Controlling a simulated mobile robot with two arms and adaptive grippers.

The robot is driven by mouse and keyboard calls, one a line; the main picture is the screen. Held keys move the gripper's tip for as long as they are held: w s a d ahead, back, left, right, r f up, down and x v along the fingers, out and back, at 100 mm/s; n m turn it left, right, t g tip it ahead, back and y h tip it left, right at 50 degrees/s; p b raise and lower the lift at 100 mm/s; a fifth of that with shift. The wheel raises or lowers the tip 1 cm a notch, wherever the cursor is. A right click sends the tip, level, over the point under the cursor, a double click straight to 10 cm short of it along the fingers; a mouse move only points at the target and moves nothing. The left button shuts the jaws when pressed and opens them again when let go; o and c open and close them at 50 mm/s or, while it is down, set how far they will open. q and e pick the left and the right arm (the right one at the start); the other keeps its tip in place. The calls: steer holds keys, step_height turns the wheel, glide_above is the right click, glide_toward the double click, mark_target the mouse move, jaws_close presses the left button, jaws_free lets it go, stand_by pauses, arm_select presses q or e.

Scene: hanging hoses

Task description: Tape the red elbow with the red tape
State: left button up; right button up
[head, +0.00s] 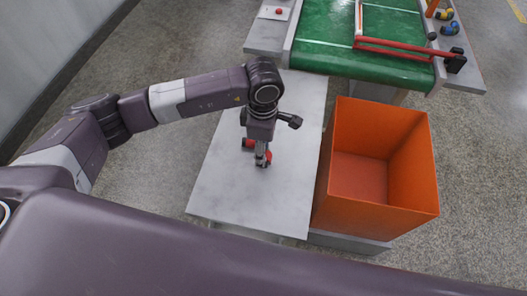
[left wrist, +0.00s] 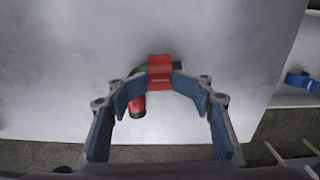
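The red elbow (left wrist: 138,105) lies on the pale grey table. In the left wrist view its red end points down toward the camera's lower edge, and a dark part shows behind my fingers. It also shows in the head view (head: 248,143), partly hidden by my gripper. My left gripper (left wrist: 160,80) points down over the elbow, its fingertips closed in on the sides of a red block that looks like the red tape (left wrist: 160,66). The tape is right over or against the elbow; I cannot tell if they touch. My right gripper is in neither view.
An open orange bin (head: 382,120) stands just right of the table (head: 225,190). A green conveyor (head: 370,62) with a red bar (head: 395,48) runs behind. Blue and yellow items (head: 447,27) lie at the far right. The table's front part is bare.

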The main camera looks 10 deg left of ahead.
arm_select(q)
step_height(320, 180, up, 11)
steer(key=shift+d+f, duration=0.1)
steer(key=shift+f, duration=0.1)
steer(key=shift+c, duration=0.3)
